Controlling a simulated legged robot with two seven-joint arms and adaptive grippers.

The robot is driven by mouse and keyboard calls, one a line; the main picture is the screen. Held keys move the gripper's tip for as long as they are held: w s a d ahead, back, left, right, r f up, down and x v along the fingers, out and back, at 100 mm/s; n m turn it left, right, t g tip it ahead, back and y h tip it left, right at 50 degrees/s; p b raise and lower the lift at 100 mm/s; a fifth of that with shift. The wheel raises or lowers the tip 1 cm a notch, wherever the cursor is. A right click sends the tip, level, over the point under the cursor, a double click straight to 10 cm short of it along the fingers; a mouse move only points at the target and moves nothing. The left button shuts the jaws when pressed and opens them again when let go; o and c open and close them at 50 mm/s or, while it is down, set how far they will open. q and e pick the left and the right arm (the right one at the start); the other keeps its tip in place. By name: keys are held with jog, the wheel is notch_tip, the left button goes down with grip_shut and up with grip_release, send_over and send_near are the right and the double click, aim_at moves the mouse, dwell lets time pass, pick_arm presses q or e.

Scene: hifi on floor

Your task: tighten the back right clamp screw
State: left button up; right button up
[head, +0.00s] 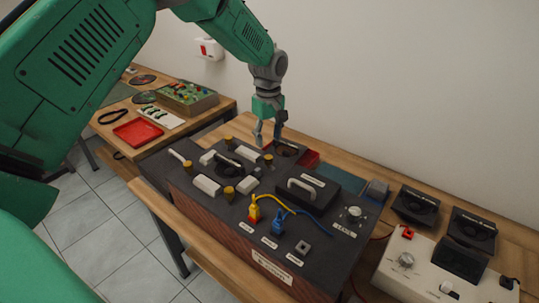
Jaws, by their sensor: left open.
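A dark bench unit (330,225) stands on the wooden table. Around a round black speaker part with a handle (229,166) are pale clamp blocks and several yellow clamp screws. The back right clamp screw (268,159) stands at the right corner of this group, nearest the wall on that side. My left gripper (268,142) points down from above with its two fingers apart and nothing visible between them. Its fingertips appear just behind and above that screw in the picture; I cannot tell the exact height gap. My right gripper is not in view.
A black handled block (298,190), a yellow plug (254,213) and a blue plug (278,227) with cables are on the unit. A white control box (430,272) and small black speakers (415,206) stand at right. A red tray (138,132) lies at far left.

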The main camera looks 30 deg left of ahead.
aim_at(268, 156)
pick_arm(q)
notch_tip(268, 156, down, 6)
jog(key=shift+f+p, duration=0.3)
jog(key=shift+f, duration=0.4)
jog(key=shift+r, duration=0.1)
grip_shut()
